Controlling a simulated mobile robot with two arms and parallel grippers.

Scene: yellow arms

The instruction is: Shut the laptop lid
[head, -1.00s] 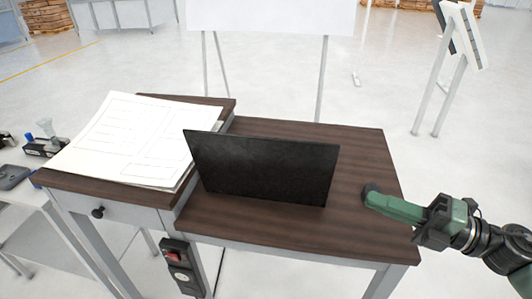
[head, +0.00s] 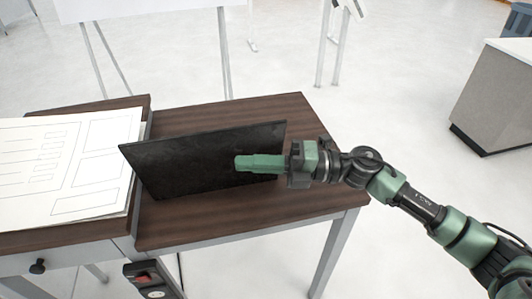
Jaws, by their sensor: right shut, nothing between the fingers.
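The laptop (head: 195,160) stands on the dark wood desk with its black lid raised and the back of the lid facing me. Its keyboard half is hidden behind the lid. My right gripper (head: 240,163) is shut and empty. It is in front of the right part of the lid and covers some of its lower right area. I cannot tell whether the fingertips touch the lid. My left gripper is not in view.
The desk (head: 270,205) has bare top to the right of and behind the laptop. Large paper sheets (head: 60,165) lie on the raised left section. A power switch box (head: 150,280) hangs at the desk's front. A grey cabinet (head: 500,105) stands apart at the right.

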